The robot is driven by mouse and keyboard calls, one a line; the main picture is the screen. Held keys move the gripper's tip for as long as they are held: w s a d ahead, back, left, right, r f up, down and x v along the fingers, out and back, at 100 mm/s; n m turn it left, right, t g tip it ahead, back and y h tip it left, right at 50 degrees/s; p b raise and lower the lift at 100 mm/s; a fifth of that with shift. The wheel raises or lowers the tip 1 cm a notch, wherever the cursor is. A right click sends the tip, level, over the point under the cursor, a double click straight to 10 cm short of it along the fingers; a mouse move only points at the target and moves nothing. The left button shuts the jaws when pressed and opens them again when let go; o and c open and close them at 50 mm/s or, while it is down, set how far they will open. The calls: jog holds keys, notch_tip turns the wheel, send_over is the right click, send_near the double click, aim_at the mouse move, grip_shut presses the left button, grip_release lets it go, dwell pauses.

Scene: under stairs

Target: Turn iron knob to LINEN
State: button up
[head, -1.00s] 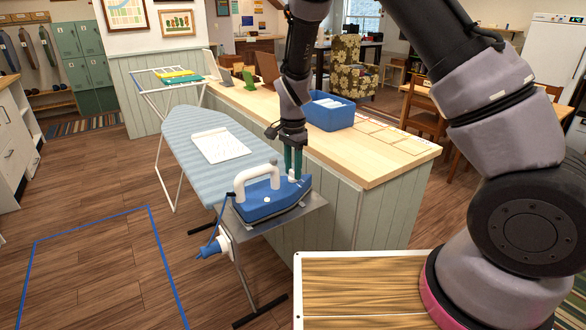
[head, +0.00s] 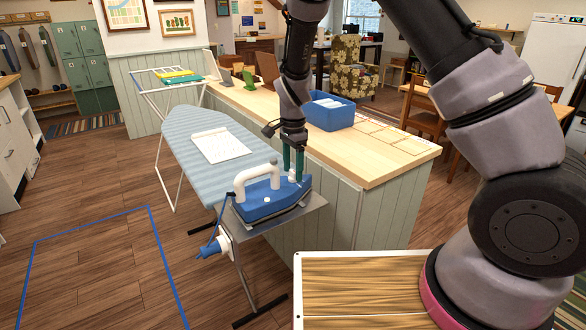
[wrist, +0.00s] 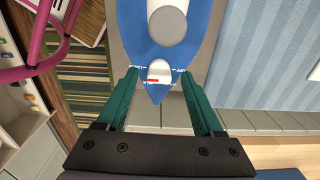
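The blue iron (head: 262,204) with a white handle (head: 258,174) rests on the metal plate at the near end of the ironing board. Its small white knob (head: 292,177) is near the nose. In the wrist view the knob (wrist: 158,73) shows a red mark, and small white marks lie beside it; any lettering is too small to read. My gripper (head: 293,172) points down over the knob. Its two green fingers stand on either side of the knob, with a visible gap on each side in the wrist view (wrist: 159,72). The fingers are open.
The ironing board (head: 185,130) carries a white sheet (head: 220,146). A wooden counter (head: 385,165) with a blue bin (head: 330,112) runs alongside it. A blue and white plug (head: 216,247) hangs below the iron. Blue tape (head: 95,225) marks open floor at left.

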aim_at(293, 170)
notch_tip(293, 170, up, 11)
dwell(0.7)
